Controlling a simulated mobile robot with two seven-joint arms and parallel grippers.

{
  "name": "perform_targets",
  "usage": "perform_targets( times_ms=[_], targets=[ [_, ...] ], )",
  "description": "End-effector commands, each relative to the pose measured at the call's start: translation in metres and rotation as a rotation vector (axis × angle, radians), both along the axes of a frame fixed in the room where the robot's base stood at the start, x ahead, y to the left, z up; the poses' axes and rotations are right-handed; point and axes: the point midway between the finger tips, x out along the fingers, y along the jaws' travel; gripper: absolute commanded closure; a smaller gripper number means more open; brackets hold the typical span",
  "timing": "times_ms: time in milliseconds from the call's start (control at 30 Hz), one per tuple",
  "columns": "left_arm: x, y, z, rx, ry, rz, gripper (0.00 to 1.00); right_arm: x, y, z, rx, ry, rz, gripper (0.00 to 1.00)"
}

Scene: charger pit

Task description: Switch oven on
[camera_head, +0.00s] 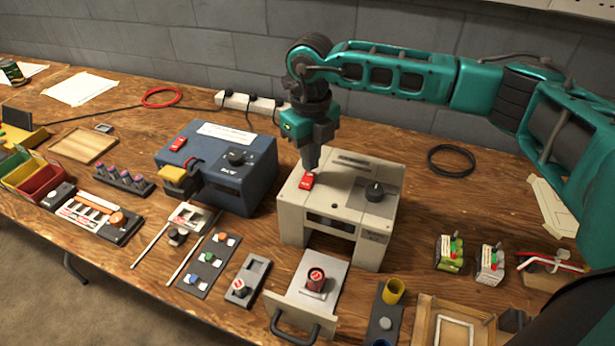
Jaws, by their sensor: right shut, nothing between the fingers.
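A beige box-shaped oven (318,225) stands on the wooden bench in the middle of the head view. My left gripper is not in view.
A blue box (245,183) with its own red switch and knob stands left of the oven. Small green and white blocks (450,252), a yellow cup (393,291) and a wooden tray (425,322) lie to the right. A power strip (250,101) is behind.

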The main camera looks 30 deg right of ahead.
Motion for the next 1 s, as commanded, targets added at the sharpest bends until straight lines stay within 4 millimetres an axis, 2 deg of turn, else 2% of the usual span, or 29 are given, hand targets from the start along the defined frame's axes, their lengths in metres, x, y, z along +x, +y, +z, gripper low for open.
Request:
perform_targets(
  times_ms=[1000],
  targets=[
    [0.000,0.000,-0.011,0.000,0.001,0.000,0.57,0.000,0.000,-0.015,0.000,0.000,0.000,1.00]
  ],
)
